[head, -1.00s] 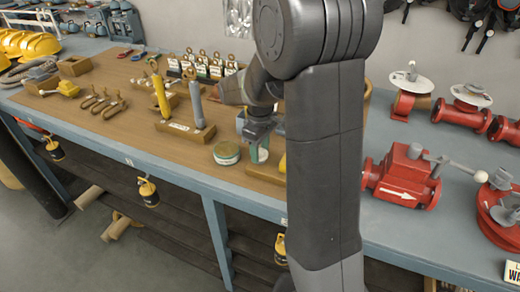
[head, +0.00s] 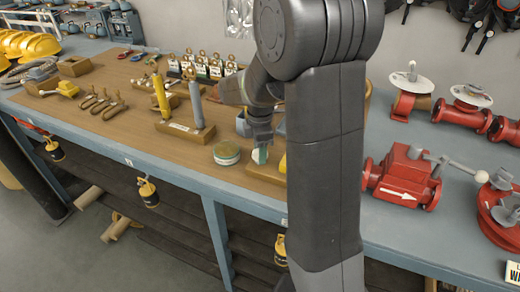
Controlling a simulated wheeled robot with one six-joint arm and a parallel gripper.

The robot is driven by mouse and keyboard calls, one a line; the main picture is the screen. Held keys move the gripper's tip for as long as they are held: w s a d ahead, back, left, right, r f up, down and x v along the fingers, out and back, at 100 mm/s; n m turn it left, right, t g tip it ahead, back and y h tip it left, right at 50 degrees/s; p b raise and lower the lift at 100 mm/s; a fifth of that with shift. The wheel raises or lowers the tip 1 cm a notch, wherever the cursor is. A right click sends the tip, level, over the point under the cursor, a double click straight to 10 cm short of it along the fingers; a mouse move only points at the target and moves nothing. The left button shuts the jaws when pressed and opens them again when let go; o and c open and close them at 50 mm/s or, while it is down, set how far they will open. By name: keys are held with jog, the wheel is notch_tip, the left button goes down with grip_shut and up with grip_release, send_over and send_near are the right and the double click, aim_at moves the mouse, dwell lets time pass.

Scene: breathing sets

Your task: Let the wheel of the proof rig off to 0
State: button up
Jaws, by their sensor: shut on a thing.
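My gripper (head: 262,143) points down over the front middle of the bench, left of my arm's upright link. It is shut, but its fingertips are small and partly merge with a pale white-and-green round piece (head: 259,156) right at them. I cannot make out a wheel or its scale there, and I cannot tell for sure which part is the proof rig. My arm hides the bench just right of the gripper. A blue-grey part (head: 243,124) shows behind the gripper, partly covered.
A round green-and-white tin (head: 227,154) stands close left of the gripper. A wooden block with yellow and grey upright cylinders (head: 185,127) is farther left. Red valves, one with a white arrow (head: 402,180), stand right of my arm. The bench's blue front edge (head: 170,174) runs below.

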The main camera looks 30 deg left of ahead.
jog(key=shift+n, duration=0.3)
jog(key=shift+r, duration=0.1)
jog(key=o, duration=1)
notch_tip(320, 180, up, 14)
jog(key=shift+f+b, duration=0.15)
jog(key=shift+b, duration=0.25)
jog(key=shift+f, duration=0.15)
notch_tip(320, 180, down, 14)
jog(key=shift+r+p, duration=0.2)
jog(key=shift+p, duration=0.25)
